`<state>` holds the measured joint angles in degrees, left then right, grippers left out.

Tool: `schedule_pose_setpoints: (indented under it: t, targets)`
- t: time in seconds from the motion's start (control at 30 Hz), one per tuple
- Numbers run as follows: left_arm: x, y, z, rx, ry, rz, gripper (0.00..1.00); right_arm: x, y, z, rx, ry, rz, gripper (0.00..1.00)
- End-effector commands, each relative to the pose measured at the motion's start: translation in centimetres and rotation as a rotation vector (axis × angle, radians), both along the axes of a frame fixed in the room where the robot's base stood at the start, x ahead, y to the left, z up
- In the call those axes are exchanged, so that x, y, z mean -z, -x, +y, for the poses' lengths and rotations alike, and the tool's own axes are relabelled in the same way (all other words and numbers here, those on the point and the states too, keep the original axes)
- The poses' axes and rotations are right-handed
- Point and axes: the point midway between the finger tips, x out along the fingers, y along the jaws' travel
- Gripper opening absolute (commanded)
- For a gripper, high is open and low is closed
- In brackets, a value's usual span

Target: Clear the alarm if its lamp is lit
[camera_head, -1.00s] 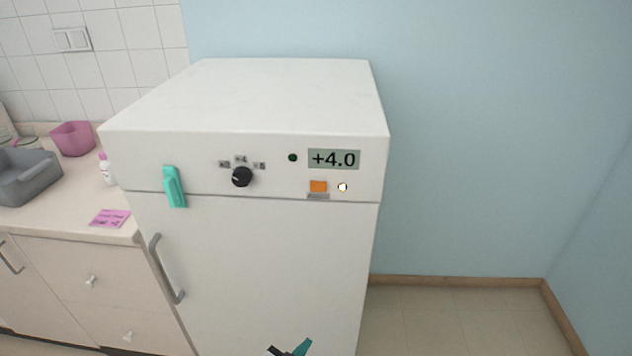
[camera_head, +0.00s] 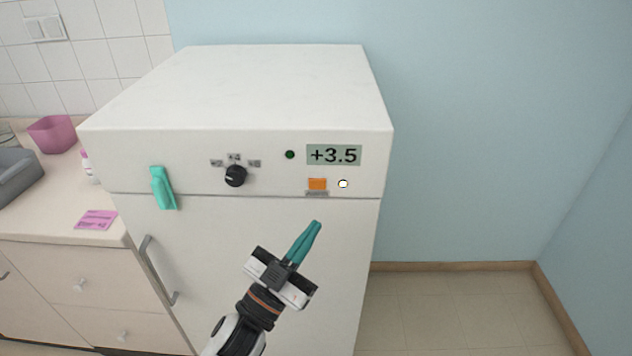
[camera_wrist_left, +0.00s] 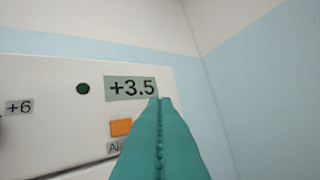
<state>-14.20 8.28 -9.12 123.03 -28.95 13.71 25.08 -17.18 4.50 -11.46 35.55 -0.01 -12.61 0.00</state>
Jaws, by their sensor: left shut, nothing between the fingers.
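The white fridge (camera_head: 270,262) carries a control panel along its upper front. An orange button (camera_head: 317,184) with a small label under it sits below the display (camera_head: 334,155), which reads +3.5. A small round lamp (camera_head: 343,184) right of the button looks bright white. A dark green round light (camera_head: 290,155) is left of the display. My left gripper (camera_head: 316,224) has its teal fingers shut and empty, below the button and apart from the panel. In the left wrist view the fingers (camera_wrist_left: 160,103) hide the lamp's place; the orange button (camera_wrist_left: 121,127) shows left of them. My right gripper is not in view.
A black knob (camera_head: 235,176) with several marked settings and a teal clip-like piece (camera_head: 163,188) are on the fridge front. The door handle (camera_head: 158,270) is at left. A counter with a pink note (camera_head: 96,220) stands left. Right of the fridge is open floor.

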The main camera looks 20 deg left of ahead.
Motion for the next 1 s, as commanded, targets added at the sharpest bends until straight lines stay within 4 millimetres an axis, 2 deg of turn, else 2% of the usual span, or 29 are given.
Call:
schedule_pose_setpoints:
  t: [0.27,0.43,0.8,1.0]
  targets:
    - [0.0,-0.1,0.0,0.0,0.0,0.001,0.0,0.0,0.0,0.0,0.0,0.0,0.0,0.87]
    - [0.1,-0.9,0.2,0.0,-0.001,0.0,0.0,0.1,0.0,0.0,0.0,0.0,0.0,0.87]
    - [0.1,-5.8,1.6,-0.001,-0.002,0.0,0.0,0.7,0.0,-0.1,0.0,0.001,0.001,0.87]
    - [0.1,-7.7,2.2,-0.001,-0.001,0.002,0.0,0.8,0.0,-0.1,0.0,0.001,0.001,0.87]
